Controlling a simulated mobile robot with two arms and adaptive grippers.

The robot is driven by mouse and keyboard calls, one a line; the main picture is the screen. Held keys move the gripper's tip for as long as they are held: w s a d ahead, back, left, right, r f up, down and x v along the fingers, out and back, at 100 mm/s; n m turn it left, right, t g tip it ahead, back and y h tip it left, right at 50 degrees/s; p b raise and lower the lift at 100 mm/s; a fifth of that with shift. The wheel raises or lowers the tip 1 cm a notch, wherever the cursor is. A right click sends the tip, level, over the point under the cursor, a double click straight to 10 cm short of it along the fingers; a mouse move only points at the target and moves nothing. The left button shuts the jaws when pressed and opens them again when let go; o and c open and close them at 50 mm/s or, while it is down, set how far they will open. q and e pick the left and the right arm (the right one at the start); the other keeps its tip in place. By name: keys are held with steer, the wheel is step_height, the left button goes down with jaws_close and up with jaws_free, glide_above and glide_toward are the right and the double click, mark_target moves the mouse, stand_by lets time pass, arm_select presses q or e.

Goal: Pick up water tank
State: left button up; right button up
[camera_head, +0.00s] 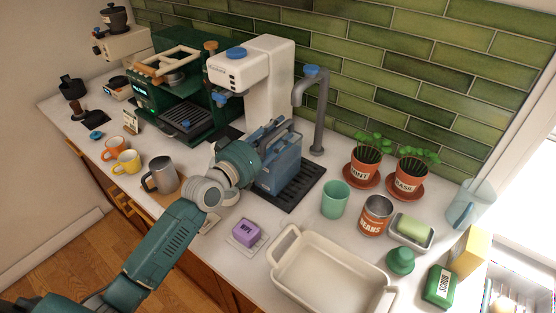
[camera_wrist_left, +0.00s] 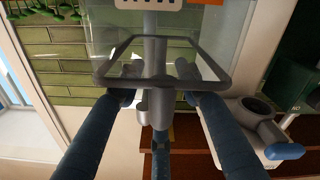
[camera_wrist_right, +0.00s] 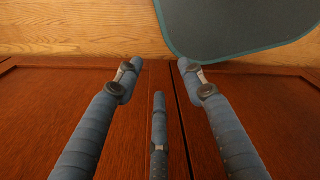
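The water tank (camera_head: 282,172) is a translucent blue box with a handle on top. It stands upright on a black mat under the grey tap in the head view. My left gripper (camera_head: 276,136) is at its upper part, partly covering it. In the left wrist view the clear tank (camera_wrist_left: 106,40) with its dark handle frame lies just ahead, and the fingers of my left gripper (camera_wrist_left: 156,97) are spread apart near the handle. Contact cannot be told. My right gripper (camera_wrist_right: 160,78) is open and empty, facing brown cabinet doors; it is outside the head view.
The grey tap (camera_head: 320,115) rises right behind the tank. A white machine (camera_head: 262,70) stands to its left, a green cup (camera_head: 335,198) to its right. A purple block (camera_head: 246,230) and a cream baking dish (camera_head: 283,246) lie in front.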

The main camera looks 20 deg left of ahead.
arm_select(q)
steer(key=shift+w+d+f, duration=0.1)
steer(key=shift+w, duration=0.15)
steer(key=shift+s, duration=0.1)
jaws_close()
steer(key=shift+r, duration=0.25)
